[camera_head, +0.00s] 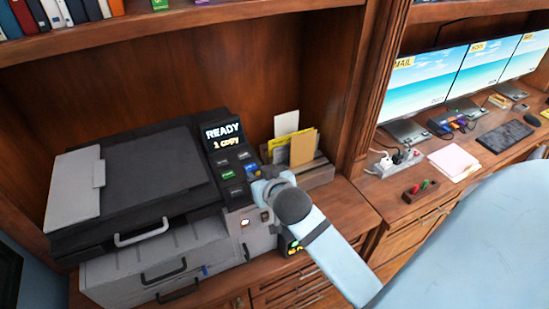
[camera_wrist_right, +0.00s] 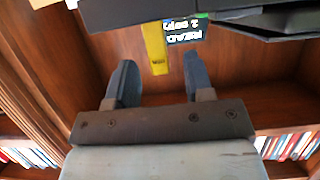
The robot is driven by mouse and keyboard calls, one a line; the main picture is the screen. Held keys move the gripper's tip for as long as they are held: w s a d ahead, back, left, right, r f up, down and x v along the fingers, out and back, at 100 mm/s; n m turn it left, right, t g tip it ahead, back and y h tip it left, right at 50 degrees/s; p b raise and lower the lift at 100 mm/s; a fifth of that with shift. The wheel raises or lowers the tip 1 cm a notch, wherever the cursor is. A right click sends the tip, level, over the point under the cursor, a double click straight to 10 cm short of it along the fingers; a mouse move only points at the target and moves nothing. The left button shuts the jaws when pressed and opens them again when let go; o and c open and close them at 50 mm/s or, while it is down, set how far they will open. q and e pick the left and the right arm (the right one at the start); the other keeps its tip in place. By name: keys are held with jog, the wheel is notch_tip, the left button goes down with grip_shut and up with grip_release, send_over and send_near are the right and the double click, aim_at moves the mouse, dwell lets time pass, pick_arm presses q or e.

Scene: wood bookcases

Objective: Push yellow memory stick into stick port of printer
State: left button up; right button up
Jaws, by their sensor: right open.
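The printer (camera_head: 140,185) stands on the left desk with its screen (camera_head: 222,135) lit, reading "READY 1 copy". My right gripper (camera_head: 262,187) is at the right end of its control panel, partly hidden by my own wrist. The right wrist view shows the gripper (camera_wrist_right: 160,62) open, with nothing between its fingers. A long yellow piece (camera_wrist_right: 154,48) with a small dark label appears beyond the fingers, beside the upside-down screen (camera_wrist_right: 186,31). I cannot tell whether it is the memory stick or a folder. The stick port cannot be made out. My left gripper is not in view.
A wooden organizer (camera_head: 315,175) with papers and a yellow folder stands right of the printer. A shelf (camera_head: 190,27) hangs above.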

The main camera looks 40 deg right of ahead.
jog(key=b+v, duration=0.1)
jog(key=v, duration=0.9)
jog(key=shift+s, duration=0.2)
jog(key=s+a+f+n+y, duration=0.2)
jog(key=a+f, duration=0.1)
jog(key=f, duration=0.6)
jog(key=s+a+f+n+g+y, duration=0.1)
jog(key=s+a+f+y, duration=0.1)
jog(key=f, duration=0.7)
jog(key=s+a+f+n+g+y, duration=0.1)
jog(key=s+a+f+n+y, duration=0.1)
jog(key=f, duration=0.7)
jog(key=shift+s+a+n, duration=0.3)
jog(key=shift+s+a, duration=0.5)
jog(key=shift+a, duration=0.15)
